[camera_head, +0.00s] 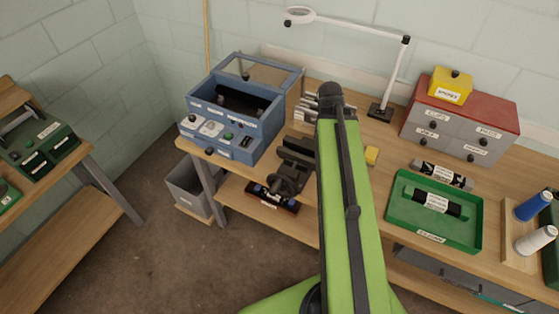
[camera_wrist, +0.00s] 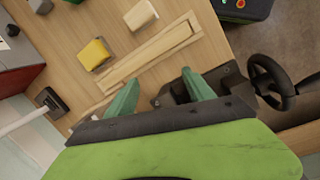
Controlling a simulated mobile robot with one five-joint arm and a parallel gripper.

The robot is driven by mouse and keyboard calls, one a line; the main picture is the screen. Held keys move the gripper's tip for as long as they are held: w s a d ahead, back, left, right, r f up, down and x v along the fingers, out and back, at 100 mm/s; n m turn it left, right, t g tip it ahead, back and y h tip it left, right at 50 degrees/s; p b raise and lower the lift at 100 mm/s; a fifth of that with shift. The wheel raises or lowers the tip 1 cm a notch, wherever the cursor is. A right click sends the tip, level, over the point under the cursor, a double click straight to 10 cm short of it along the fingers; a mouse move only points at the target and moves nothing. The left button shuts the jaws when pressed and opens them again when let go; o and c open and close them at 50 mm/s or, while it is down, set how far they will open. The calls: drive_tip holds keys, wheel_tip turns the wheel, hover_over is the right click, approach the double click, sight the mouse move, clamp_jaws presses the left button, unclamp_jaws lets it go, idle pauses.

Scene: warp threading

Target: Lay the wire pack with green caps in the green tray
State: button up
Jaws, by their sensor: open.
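The green tray (camera_head: 397,222) lies on the bench at the right in the head view. A dark roll-shaped pack with a white label (camera_head: 433,200) lies inside it; I cannot make out its cap colour. A second pack with a white label and dark ends (camera_head: 441,175) lies on the bench just behind the tray. My gripper (camera_wrist: 161,92) is open in the wrist view, its two green fingers apart with no pack between them. It is over the bench near the vise, well left of the tray. My arm hides it in the head view.
A vise with a handwheel (camera_wrist: 285,84) is close beside my gripper. A yellow block (camera_wrist: 93,54) and a wooden bar (camera_wrist: 150,55) lie nearby. A blue machine (camera_head: 232,110) stands left, a lamp (camera_head: 390,80) behind, and a red-topped drawer cabinet (camera_head: 462,120) back right.

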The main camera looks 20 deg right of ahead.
drive_tip(key=w+a+m+y, duration=0.1)
drive_tip(key=w+a+m, duration=0.1)
drive_tip(key=a, duration=1.2)
drive_tip(key=w+a+m+y, duration=0.1)
drive_tip(key=w+a+m, duration=0.1)
drive_tip(key=a, duration=1.1)
drive_tip(key=shift+w+a+f+t, duration=0.15)
drive_tip(key=shift+w+a+t, duration=0.25)
drive_tip(key=shift+w, duration=0.45)
